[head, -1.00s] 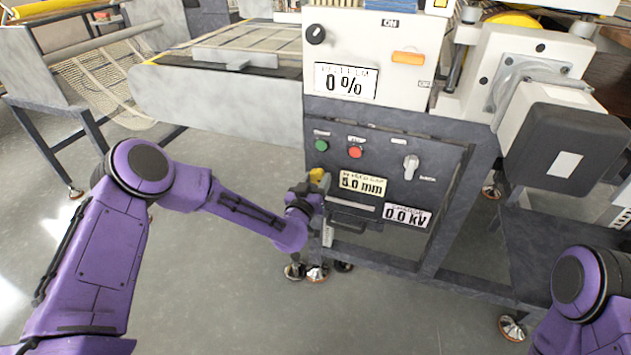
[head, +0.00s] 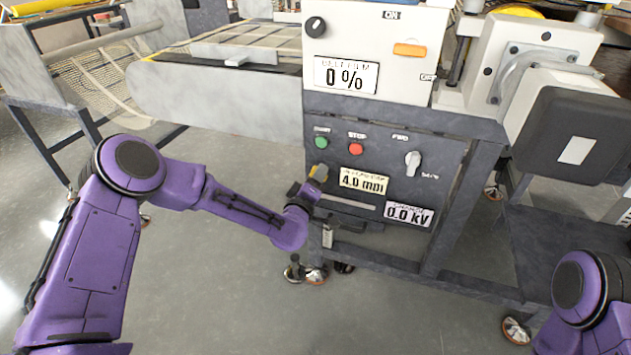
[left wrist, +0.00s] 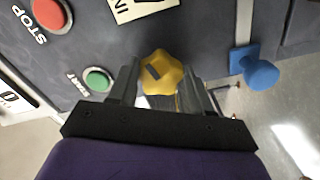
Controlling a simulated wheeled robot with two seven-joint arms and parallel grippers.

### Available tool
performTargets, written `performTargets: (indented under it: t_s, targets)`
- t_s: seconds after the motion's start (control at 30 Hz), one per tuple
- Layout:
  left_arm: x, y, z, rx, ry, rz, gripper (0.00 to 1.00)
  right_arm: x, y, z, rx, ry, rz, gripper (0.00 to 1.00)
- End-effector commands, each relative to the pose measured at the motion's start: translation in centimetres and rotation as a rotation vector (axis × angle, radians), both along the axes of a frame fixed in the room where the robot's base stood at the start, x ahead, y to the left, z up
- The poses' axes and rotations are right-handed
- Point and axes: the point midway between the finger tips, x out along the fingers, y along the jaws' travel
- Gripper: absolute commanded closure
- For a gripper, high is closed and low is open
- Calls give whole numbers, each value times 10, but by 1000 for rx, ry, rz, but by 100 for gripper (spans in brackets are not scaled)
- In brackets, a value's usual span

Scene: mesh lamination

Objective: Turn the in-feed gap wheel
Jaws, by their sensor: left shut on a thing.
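The yellow in-feed gap wheel (left wrist: 162,72) is a lobed knob with a dark mark on the machine's dark front panel. In the left wrist view it sits between the fingers of my left gripper (left wrist: 165,88), which is shut on it. In the head view the wheel (head: 318,172) is mostly hidden by my left gripper (head: 314,184). The gap display (head: 363,181) beside it reads about 4.0 mm. My right arm shows at the lower right edge, but its gripper is out of view.
Above the wheel are a green start button (head: 321,142) and a red stop button (head: 356,149). A blue knob (left wrist: 260,72) stands near the wheel in the left wrist view. A kV display (head: 409,214) and a white selector (head: 412,160) are to the right.

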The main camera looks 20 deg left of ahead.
Motion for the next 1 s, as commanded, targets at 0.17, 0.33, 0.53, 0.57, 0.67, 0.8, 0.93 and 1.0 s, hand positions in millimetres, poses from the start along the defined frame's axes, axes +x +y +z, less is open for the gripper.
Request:
performTargets:
  t_s: [0.17, 0.33, 0.53, 0.57, 0.67, 0.8, 0.93, 1.0]
  targets:
    - [0, 1, -2, -167, 6, 1, 82, 0, 0, -8, 0, 0, 0, 57]
    - [0, 1, -2, -329, 11, 2, 82, 0, 0, -15, 0, 0, 0, 57]
    - [0, 1, -2, -508, 17, 2, 82, 0, 0, -24, 0, 0, 0, 57]
    - [0, 1, -2, -532, 18, 2, 82, 0, 0, -25, 0, 0, 0, 57]
    - [0, 1, -2, -607, 21, 2, 82, 0, 0, -28, 0, 0, 0, 57]
    - [0, 1, -2, -694, 24, 1, 82, 0, 0, -32, 0, 0, 0, 57]
    - [0, 1, -1, -754, 26, 1, 82, 0, 0, -35, 0, 0, 0, 57]
    - [0, 1, -1, -779, 27, 1, 82, 0, 0, -36, 0, 0, 0, 57]
